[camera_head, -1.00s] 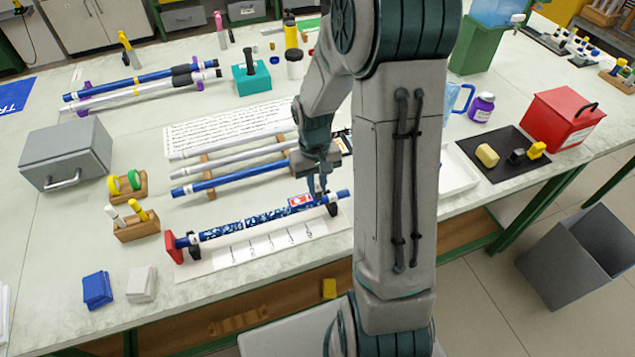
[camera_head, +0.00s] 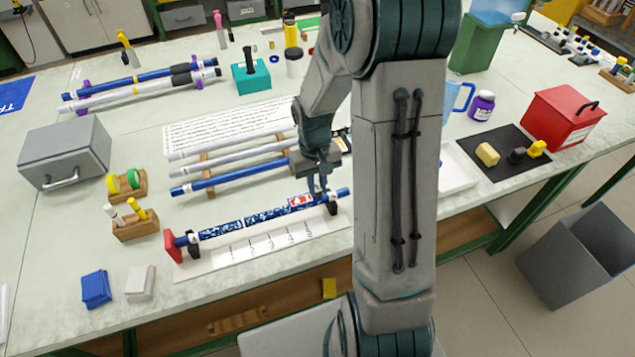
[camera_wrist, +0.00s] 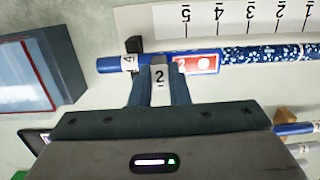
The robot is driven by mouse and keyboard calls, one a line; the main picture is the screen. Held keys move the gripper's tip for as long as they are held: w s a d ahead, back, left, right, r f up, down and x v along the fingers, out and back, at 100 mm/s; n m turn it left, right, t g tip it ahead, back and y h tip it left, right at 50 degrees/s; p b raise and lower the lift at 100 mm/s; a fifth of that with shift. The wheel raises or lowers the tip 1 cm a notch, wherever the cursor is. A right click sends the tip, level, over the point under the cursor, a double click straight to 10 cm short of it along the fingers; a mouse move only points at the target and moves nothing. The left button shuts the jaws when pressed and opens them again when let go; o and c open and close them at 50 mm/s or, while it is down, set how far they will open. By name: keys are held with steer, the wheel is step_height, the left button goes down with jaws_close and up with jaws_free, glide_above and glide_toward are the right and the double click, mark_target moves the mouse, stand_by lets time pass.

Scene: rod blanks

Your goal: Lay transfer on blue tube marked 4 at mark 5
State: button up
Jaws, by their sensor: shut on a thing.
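The blue tube marked 4 (camera_head: 215,232) lies level in black supports, its left end at a red stop (camera_head: 172,246). Its white 4 label (camera_wrist: 129,63) shows in the wrist view. Dark-blue speckled patches cover much of it. The red transfer (camera_head: 300,200), with a white circle and a 2, appears against the tube; it also shows in the wrist view (camera_wrist: 200,64), near mark 5 (camera_wrist: 186,17) and reaching towards mark 4. My gripper (camera_wrist: 160,82) is shut on a pale tab marked 2 beside the red part. Whether the transfer touches all along is unclear.
The white scale strip (camera_head: 235,258) lies along the tube's front. A rack behind holds a blue tube (camera_head: 215,183) and grey tubes. A wooden holder with pens (camera_head: 136,224), blue block (camera_head: 96,289) and white block (camera_head: 141,284) stand left. A white tray (camera_head: 460,172) is right.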

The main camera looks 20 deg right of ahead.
steer(key=shift+f+b, duration=0.35)
steer(key=shift+f, duration=0.1)
stand_by(1.1)
steer(key=shift+r, duration=0.1)
steer(key=shift+r+p, duration=2.6)
steer(key=shift+r, duration=0.85)
steer(key=shift+f, duration=0.1)
